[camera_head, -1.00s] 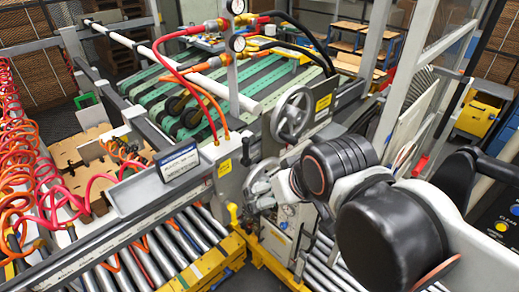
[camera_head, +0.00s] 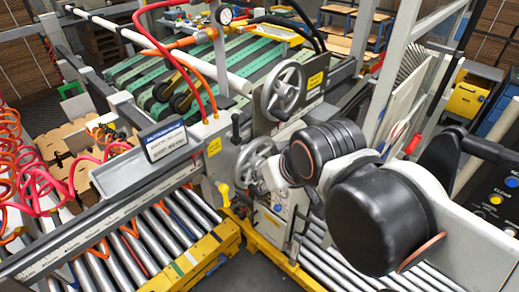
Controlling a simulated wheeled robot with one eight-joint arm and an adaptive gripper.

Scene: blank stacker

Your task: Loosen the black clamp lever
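A small black lever (camera_head: 235,124) that looks like the clamp lever stands upright on the grey machine housing, left of the large grey handwheel (camera_head: 282,90). A second, smaller grey handwheel (camera_head: 252,158) sits below it, partly covered by my arm. My arm (camera_head: 375,215), with black round joints and white links, reaches in from the right. Its near end is beside the smaller handwheel, below and right of the lever. I cannot make out my gripper's fingers; they seem hidden behind the arm. Nothing visible touches the lever.
A grey tray with a small display (camera_head: 165,138) juts out left of the lever. Red and orange hoses (camera_head: 178,62) rise above it. Roller conveyors with a yellow frame (camera_head: 205,258) lie below. A control panel with buttons (camera_head: 495,195) is at the right.

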